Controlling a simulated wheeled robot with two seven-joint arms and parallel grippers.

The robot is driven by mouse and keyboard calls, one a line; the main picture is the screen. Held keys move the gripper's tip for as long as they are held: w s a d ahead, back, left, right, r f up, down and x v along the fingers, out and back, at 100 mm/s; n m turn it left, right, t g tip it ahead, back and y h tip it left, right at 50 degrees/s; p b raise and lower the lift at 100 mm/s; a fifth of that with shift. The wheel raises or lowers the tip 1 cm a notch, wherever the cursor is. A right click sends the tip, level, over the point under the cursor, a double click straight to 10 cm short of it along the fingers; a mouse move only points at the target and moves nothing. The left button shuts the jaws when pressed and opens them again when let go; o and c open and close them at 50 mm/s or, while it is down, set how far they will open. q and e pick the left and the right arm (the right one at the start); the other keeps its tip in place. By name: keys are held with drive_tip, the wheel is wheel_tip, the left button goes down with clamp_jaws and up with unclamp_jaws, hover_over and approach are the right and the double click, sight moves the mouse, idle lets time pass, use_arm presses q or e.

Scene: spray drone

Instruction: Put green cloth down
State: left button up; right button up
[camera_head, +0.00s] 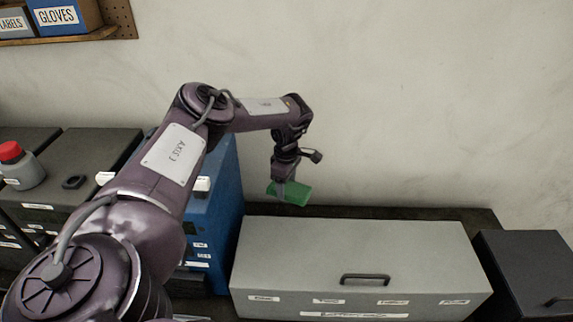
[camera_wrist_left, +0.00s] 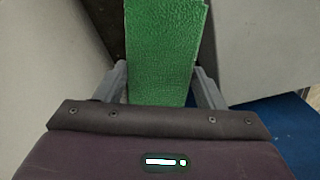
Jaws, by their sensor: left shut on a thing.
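The green cloth (camera_head: 295,193) is a flat rectangular piece in my left gripper (camera_head: 283,187). The gripper is shut on it and holds it up near the back wall, by the back left corner of the grey cabinet. In the left wrist view the green cloth (camera_wrist_left: 163,55) extends away from between the two fingers of my left gripper (camera_wrist_left: 162,90). Its near end is hidden behind the gripper body. From the head view I cannot tell how far the cloth is above the surface behind the cabinet. My right gripper is not in view.
A wide grey cabinet (camera_head: 350,250) with a black handle stands below. A blue cabinet (camera_head: 225,215) is left of it and a dark box (camera_head: 530,270) right. A red-capped bottle (camera_head: 20,165) stands at far left. A shelf (camera_head: 100,35) hangs above. The grey cabinet's top is clear.

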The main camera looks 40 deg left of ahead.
sight(287, 187)
use_arm(q)
drive_tip(key=shift+r, duration=2.45)
